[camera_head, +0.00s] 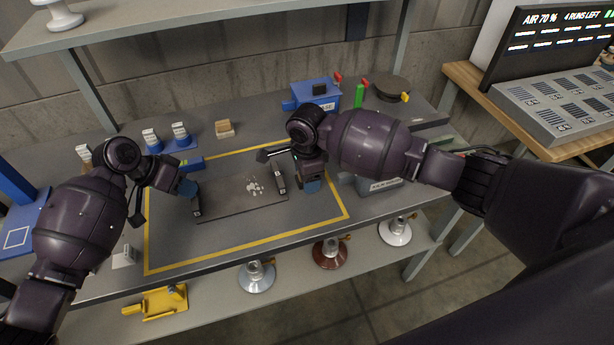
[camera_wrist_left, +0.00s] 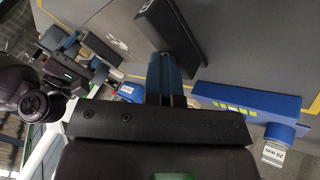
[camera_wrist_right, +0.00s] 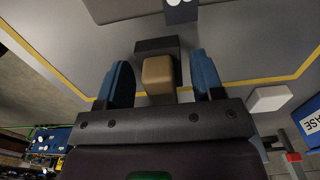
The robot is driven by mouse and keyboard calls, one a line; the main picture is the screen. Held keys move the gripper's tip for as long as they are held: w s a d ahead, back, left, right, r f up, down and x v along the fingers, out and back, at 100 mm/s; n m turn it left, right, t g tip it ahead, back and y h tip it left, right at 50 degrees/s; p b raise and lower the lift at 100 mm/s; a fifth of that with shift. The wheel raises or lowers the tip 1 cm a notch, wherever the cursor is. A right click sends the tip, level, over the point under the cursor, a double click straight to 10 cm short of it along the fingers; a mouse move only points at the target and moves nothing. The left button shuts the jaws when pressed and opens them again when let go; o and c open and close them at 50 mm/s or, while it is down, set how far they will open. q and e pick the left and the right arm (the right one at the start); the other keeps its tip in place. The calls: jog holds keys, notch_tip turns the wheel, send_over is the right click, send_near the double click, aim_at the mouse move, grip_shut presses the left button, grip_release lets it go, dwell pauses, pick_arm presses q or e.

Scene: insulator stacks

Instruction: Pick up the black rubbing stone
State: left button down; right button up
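In the right wrist view a dark block (camera_wrist_right: 157,47) with a tan grip (camera_wrist_right: 158,75) lies between my right fingers; I take it for the black rubbing stone. My right gripper (camera_wrist_right: 160,80) is open, with gaps on both sides of the tan grip. In the head view my right gripper (camera_head: 312,185) hides this block. My left gripper (camera_wrist_left: 166,78) has its fingers close together at a black upright bar (camera_wrist_left: 172,30). That bar (camera_head: 197,205) stands at the left end of a dark plate (camera_head: 225,205). I cannot tell whether the fingers hold it.
A second black bar (camera_head: 280,179) stands at the plate's right end, and white bits (camera_head: 255,186) lie on the plate. A yellow line (camera_head: 240,242) frames the work area. A blue box (camera_head: 316,96) and a tan block (camera_head: 225,129) stand behind. Insulators (camera_head: 257,278) stand on the lower shelf.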

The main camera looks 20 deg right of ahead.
jog(key=shift+f, duration=0.1)
jog(key=c, duration=0.9)
jog(key=shift+r, duration=5)
jog(key=shift+c, duration=0.2)
